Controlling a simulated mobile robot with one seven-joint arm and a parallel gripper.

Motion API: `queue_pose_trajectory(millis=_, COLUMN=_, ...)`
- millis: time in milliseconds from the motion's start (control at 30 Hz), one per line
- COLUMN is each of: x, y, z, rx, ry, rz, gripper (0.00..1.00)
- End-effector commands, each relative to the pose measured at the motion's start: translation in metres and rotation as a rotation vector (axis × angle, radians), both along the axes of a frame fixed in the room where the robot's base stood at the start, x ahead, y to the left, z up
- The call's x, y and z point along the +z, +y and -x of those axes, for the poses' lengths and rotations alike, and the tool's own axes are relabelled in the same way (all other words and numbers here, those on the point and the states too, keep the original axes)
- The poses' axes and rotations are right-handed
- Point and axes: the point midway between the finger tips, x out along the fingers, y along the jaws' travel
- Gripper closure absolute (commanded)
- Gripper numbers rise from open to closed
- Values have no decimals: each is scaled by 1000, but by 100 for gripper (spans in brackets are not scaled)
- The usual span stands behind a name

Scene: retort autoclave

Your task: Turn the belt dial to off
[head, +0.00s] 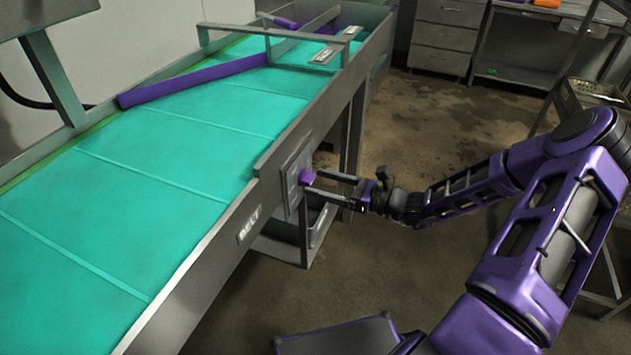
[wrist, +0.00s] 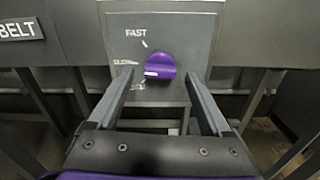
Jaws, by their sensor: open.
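The belt dial is a purple knob (head: 306,177) on a grey panel (head: 291,165) on the side of the conveyor. In the wrist view the knob (wrist: 160,66) shows a white mark at its lower left, toward the lowest label, which is partly hidden and hard to read. The labels FAST and SLOW stand above it on the panel (wrist: 193,30). My gripper (head: 325,185) is open in front of the panel. In the wrist view its two fingers (wrist: 160,83) stand to the left and right of the knob, with visible space on both sides.
The teal conveyor belt (head: 130,195) fills the left, with a BELT label (head: 249,224) on its side rail. A purple bar (head: 195,80) crosses the belt. A drawer cabinet (head: 445,35) and a metal rack (head: 595,95) stand at the back right. The floor between is open.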

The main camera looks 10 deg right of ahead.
Motion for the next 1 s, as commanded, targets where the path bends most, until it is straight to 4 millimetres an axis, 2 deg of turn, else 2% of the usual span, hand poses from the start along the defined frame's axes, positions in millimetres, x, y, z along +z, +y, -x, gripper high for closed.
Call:
queue_pose_trajectory(millis=200, x=0, y=14, z=-11, rx=0, ry=-1, rz=1, gripper=18)
queue_pose_trajectory(millis=500, x=0, y=15, z=-12, rx=-1, ry=0, rz=0, gripper=19)
queue_pose_trajectory(millis=933, x=0, y=15, z=-11, rx=-1, ry=0, rz=0, gripper=97)
queue_pose_trajectory(millis=1000, x=0, y=15, z=-11, rx=-1, ry=0, rz=0, gripper=100)
